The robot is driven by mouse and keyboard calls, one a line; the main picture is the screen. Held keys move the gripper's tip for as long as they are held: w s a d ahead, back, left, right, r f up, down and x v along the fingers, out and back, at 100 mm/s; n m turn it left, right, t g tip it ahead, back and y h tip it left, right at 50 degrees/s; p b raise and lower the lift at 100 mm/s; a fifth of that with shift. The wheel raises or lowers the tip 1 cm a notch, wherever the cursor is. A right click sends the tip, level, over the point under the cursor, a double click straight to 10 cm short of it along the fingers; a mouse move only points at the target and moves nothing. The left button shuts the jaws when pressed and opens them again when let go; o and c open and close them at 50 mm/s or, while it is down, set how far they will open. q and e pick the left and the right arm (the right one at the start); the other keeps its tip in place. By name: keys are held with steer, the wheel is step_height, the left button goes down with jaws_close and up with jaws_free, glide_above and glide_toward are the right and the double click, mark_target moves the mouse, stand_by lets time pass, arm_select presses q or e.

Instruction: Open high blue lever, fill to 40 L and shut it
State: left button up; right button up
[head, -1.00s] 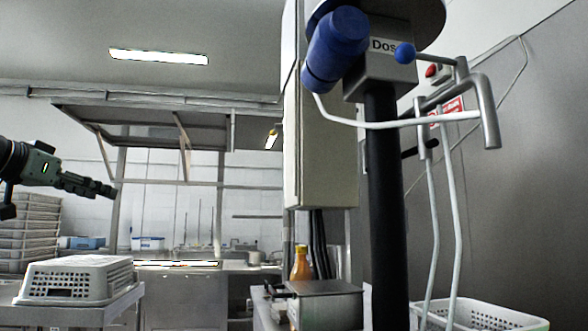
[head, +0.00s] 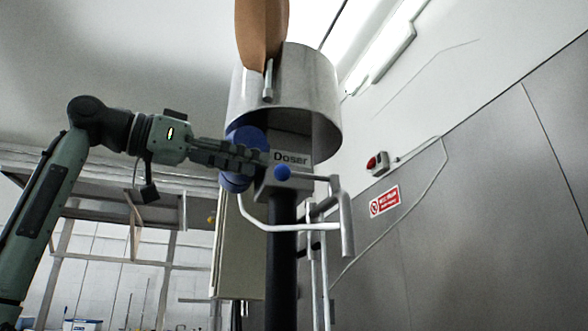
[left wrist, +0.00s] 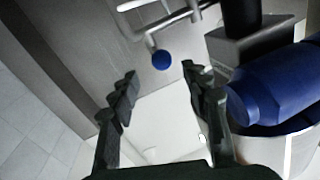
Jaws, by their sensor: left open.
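The blue ball knob (head: 282,172) of the lever sits on the front of the grey box labelled "Doser" (head: 290,157). In the left wrist view the knob (left wrist: 161,61) shows beyond the fingertips, roughly between them and apart from both. My left gripper (head: 262,163) reaches in from the left, just left of the knob, and covers part of the blue cylinder (head: 236,182). The gripper is open and empty in the left wrist view (left wrist: 160,75). No litre reading can be seen. My right gripper is out of view.
The large metal drum (head: 318,95) is above the box, with a brown shape (head: 262,35) over it. The blue cylinder (left wrist: 280,88) lies close to the right finger. A bent metal handle (head: 346,222) and pale tubes hang at the right. A cabinet (head: 237,245) stands behind.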

mark_target(283, 172)
arm_select(q)
steer(key=p+x, duration=0.1)
steer(key=x, duration=0.6)
steer(key=shift+w+f, duration=0.1)
steer(key=shift+w, duration=0.15)
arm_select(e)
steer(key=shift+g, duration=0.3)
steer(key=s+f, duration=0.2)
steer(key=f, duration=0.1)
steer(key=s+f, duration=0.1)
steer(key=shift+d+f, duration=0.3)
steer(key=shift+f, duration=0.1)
arm_select(q)
jaws_close()
